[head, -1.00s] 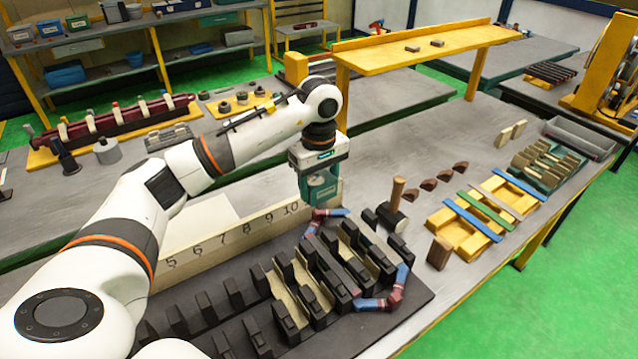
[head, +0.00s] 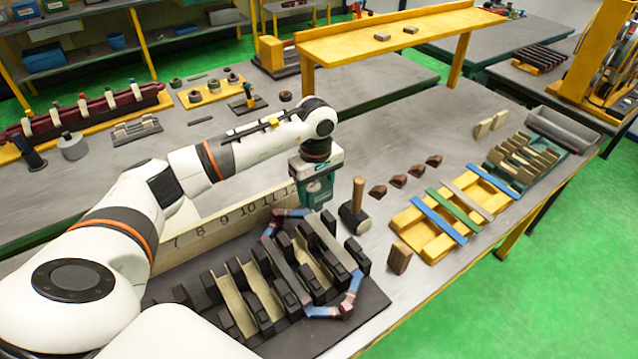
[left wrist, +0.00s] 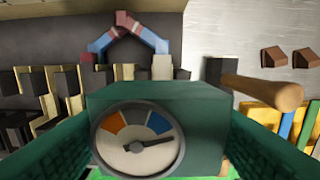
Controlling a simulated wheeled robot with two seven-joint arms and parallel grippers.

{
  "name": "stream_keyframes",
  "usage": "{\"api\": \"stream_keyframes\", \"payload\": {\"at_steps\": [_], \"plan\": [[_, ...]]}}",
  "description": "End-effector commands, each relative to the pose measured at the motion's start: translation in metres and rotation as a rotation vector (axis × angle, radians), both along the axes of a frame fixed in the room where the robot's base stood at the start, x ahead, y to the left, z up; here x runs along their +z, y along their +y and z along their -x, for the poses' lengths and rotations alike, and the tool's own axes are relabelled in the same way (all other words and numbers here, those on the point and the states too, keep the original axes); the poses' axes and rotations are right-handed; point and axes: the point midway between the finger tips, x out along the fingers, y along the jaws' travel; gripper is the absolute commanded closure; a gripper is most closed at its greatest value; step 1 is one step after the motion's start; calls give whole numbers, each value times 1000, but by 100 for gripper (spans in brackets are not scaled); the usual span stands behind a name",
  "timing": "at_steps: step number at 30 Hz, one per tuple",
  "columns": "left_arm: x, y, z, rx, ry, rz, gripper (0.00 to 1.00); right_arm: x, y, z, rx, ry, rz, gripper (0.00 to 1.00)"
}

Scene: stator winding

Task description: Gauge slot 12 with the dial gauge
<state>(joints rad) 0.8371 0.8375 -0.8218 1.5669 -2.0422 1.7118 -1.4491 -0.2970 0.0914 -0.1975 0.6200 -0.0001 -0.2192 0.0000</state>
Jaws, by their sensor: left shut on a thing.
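My left gripper (head: 318,192) is shut on the dial gauge (left wrist: 138,143), a green block with a round face marked in orange and blue; the needle points right. In the head view the gripper is above the far edge of the slotted stator block (head: 370,318), near the high end of the numbered board (head: 222,222). The board reads 7 to 11, with a further number partly hidden by the gripper. A red-and-blue coil (head: 347,300) lies around several dark teeth. It also shows in the left wrist view (left wrist: 103,42). I cannot see the gauge's tip. My right gripper is not in view.
A mallet (head: 354,222) stands right of the stator, with several brown wedges (head: 397,180) beyond it. A yellow rack (head: 410,228) with coloured strips is further right. A yellow shelf (head: 400,35) spans the table behind the gripper.

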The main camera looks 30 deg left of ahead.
Motion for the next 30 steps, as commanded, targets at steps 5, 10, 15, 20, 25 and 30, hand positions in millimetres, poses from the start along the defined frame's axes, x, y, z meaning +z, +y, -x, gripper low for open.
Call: {"api": "stream_keyframes", "payload": {"at_steps": [5,10,15,20,25,30], "plan": [[-10,-1,0,0,-1,2,63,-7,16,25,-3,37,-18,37],[-20,-1,0,0,-1,1,63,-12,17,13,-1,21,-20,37],[-31,0,0,1,-1,1,63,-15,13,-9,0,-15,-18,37],[-40,-1,0,0,-1,1,63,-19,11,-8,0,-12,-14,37],[-52,0,-1,0,-2,1,63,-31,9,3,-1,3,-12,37],[-62,0,-1,1,-2,1,63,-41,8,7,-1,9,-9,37]]}}
